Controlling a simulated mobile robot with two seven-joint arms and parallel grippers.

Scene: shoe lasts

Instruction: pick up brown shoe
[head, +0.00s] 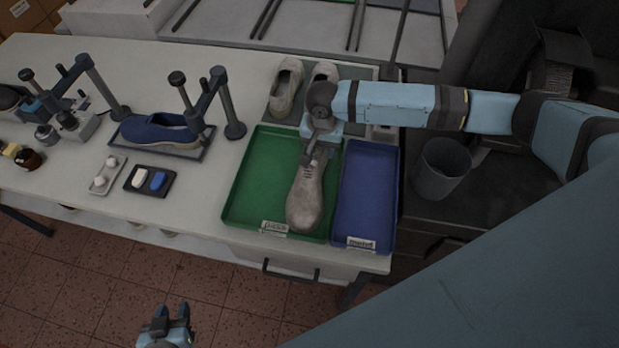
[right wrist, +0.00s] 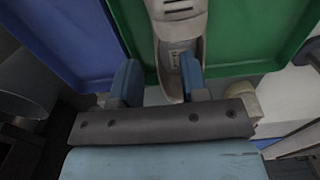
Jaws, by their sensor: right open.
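A grey-brown lace-up shoe (head: 304,200) lies in the green tray (head: 247,180), its toe towards the tray's labelled front edge. It also shows in the right wrist view (right wrist: 181,30), its heel end near the jaws. My right gripper (head: 315,155) is over the shoe's heel end and hides part of it. In the right wrist view its two blue fingers (right wrist: 160,78) are apart, one on each side of the heel end; I cannot tell whether they touch it. My left gripper (head: 170,315) is low at the bottom edge, away from the table, with its fingers apart.
A blue tray (head: 370,190) adjoins the green one on the right. Two pale shoes, one at the back (head: 287,85), stand behind the green tray. A blue shoe (head: 160,130) sits by a clamp stand at left. A grey bin (head: 443,170) stands at right.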

